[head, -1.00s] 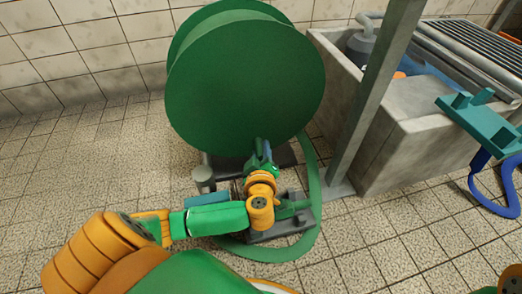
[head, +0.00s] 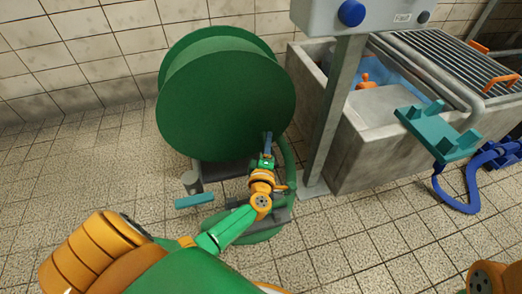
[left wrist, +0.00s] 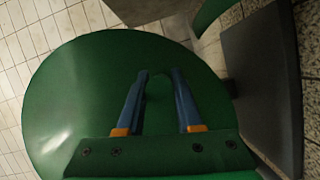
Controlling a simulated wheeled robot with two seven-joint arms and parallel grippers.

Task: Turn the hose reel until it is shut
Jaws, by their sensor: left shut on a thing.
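The hose reel (head: 222,105) is a big dark green drum with a flat round face, standing on a low grey base near the tiled wall. My left gripper (head: 267,140) is at the lower right part of its face. In the left wrist view, the blue fingers of the left gripper (left wrist: 159,74) reach over the green reel face (left wrist: 80,100). A small rounded green handle (left wrist: 158,90) shows between them, and the gripper is shut on it. Green hose (head: 290,165) hangs at the reel's right side. My right gripper is out of view.
A grey post (head: 338,110) carrying a control box (head: 365,14) stands close right of the reel. Behind it is a concrete trough (head: 375,160). A teal bracket with a blue loop (head: 440,132) is farther right. The floor at left is clear.

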